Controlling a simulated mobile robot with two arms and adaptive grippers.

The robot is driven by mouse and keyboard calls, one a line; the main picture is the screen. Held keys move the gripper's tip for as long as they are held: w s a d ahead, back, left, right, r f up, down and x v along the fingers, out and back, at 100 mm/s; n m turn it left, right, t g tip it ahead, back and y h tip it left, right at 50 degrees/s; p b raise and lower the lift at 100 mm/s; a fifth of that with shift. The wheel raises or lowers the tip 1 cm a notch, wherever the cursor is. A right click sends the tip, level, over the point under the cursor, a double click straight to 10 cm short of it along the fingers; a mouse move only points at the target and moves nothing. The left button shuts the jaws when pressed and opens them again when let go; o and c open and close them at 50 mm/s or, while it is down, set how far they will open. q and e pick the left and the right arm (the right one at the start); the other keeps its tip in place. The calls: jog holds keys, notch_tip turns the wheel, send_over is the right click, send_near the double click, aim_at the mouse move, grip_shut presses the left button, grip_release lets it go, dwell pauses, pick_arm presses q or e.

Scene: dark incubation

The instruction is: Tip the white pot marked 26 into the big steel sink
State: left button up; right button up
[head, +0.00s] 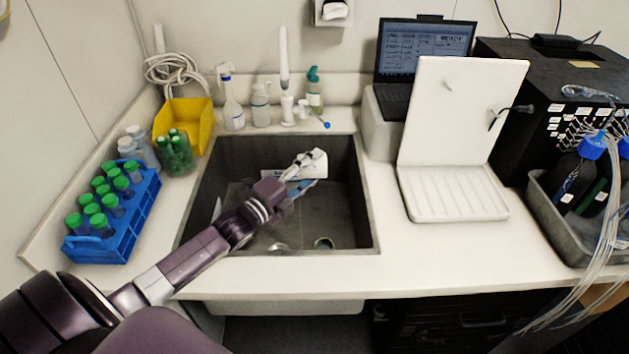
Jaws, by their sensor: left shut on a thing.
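The big steel sink (367,215) is a dark grey basin set in the white counter, with a drain near its front. My left arm reaches in from the left, and my left gripper (308,163) is over the sink. It is shut on a small white pot (320,161) near the back of the basin. The pot looks tilted on its side; its mark cannot be read and its contents do not show. The gripper hides part of the pot. My right gripper is not in view.
A blue rack (122,238) of green-capped tubes and a yellow bin (187,118) stand left of the sink. Bottles, including a spray bottle (232,110), line the back edge. A white drying board (455,200) and a laptop (425,55) are at right. The front counter is clear.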

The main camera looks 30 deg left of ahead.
pick_arm(q)
jog(key=shift+r, duration=0.1)
jog(key=g+p, duration=0.1)
jog(key=p, duration=0.1)
jog(key=m+p, duration=0.1)
jog(key=p, duration=0.1)
jog(key=shift+w+d+m+g+p, duration=0.2)
jog(key=shift+m+g+p, duration=0.1)
jog(key=shift+g, duration=0.1)
jog(key=shift+f+y, duration=0.4)
jog(key=shift+f, duration=0.25)
